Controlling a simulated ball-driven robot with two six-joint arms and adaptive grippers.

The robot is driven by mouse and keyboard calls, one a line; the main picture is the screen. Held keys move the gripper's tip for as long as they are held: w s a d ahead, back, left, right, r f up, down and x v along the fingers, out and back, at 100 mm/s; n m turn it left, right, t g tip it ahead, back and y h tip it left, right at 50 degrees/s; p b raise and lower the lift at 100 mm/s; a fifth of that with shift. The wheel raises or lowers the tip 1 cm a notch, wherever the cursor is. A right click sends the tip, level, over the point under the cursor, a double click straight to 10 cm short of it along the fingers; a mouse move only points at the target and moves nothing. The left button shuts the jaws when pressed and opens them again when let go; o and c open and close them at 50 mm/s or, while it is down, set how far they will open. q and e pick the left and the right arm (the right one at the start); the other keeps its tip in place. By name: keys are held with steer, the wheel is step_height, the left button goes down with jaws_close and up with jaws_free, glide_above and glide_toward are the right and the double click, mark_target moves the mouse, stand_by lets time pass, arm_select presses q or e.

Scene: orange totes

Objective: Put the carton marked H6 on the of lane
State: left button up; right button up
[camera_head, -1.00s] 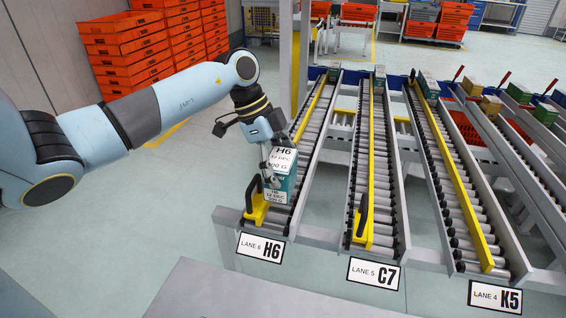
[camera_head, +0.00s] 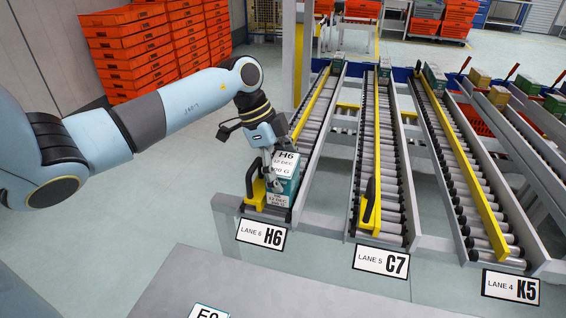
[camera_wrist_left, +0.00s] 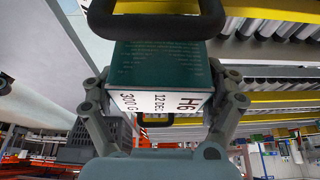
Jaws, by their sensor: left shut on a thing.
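The carton marked H6 (camera_head: 285,182) is teal with white labelled faces. It is at the front end of lane 6, above the sign H6 (camera_head: 261,235), just right of a yellow stop with a black handle (camera_head: 256,190). My left gripper (camera_head: 277,172) is shut on the carton from above. In the left wrist view the carton (camera_wrist_left: 162,72) sits between both fingers of my left gripper (camera_wrist_left: 160,110). I cannot tell whether its underside touches the rollers. My right gripper is not in view.
Lane 5 with sign C7 (camera_head: 381,261) and lane 4 with sign K5 (camera_head: 511,287) run to the right. Stacked orange totes (camera_head: 140,55) stand at the back left. A grey surface (camera_head: 240,290) with a partly visible label is in front.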

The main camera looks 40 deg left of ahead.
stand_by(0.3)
arm_select(q)
steer(key=o, duration=1.2)
steer(key=shift+c, duration=0.2)
